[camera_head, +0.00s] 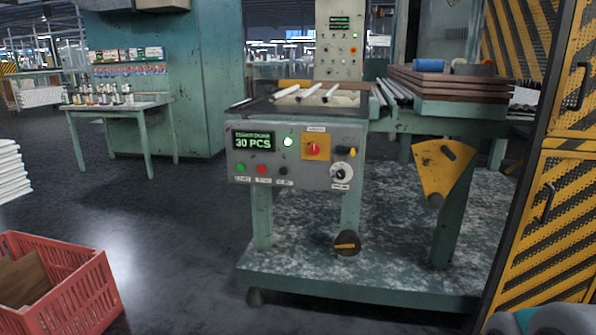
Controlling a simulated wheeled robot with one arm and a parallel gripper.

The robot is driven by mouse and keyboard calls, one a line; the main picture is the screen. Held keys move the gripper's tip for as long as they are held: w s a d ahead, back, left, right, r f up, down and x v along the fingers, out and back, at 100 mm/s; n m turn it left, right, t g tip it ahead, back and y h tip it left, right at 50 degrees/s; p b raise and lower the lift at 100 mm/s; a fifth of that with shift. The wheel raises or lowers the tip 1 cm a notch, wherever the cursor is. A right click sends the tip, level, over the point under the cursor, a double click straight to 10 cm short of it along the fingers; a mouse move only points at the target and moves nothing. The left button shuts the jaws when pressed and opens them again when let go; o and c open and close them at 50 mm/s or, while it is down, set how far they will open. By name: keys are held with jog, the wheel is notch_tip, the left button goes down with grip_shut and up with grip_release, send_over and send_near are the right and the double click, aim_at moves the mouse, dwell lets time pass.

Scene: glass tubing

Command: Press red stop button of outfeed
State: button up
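The outfeed's grey control panel (216,155) faces me on the front of the green machine table. A small red button (261,169) sits in its lower row, between a green button (240,168) on the left and a dark button (284,170) on the right. Small labels lie under the buttons, too small to read surely. A display (254,141) above reads "30 PCS" in green. A larger red rotary knob (313,148) is on a yellow plate to the right. My gripper is not in view; nothing covers the red button.
A pale lamp (288,141) glows beside the display. Glass tubes (310,93) lie on the table top. A yellow guard (441,168) hangs right of the panel. A red crate (75,290) stands on the floor at left. Striped yellow doors (565,200) close off the right. Floor before the panel's left side is clear.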

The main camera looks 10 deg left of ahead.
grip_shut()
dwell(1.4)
